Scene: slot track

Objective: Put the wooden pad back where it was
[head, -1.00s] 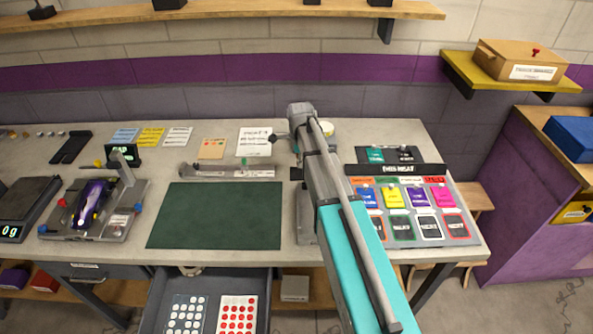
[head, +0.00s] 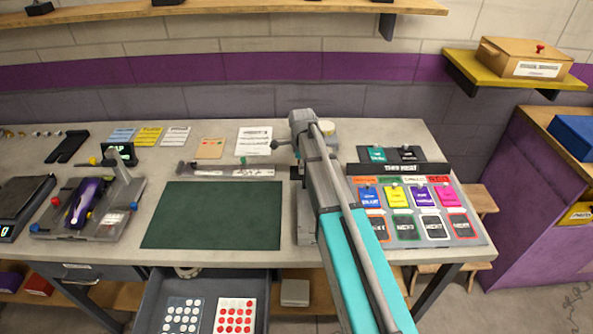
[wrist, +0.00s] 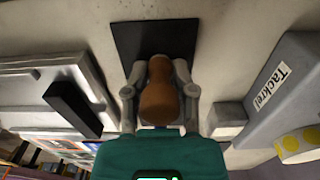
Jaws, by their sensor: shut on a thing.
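The wooden pad (wrist: 160,100), a brown rounded piece, shows in the middle of the wrist view. My gripper (wrist: 160,72) is shut on it, with one grey finger on each side. Beyond the fingertips a flat black square (wrist: 153,45) lies on the light grey surface. The pad's far end overlaps the black square's near edge in this view; I cannot tell whether they touch. In the head view my arm hides the gripper and the pad.
A grey box marked "Tackrel" (wrist: 270,88) stands close on the right in the wrist view, a grey frame with a black block (wrist: 72,108) on the left. The head view shows a green mat (head: 212,215), a card board (head: 420,205) and an open drawer (head: 150,300).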

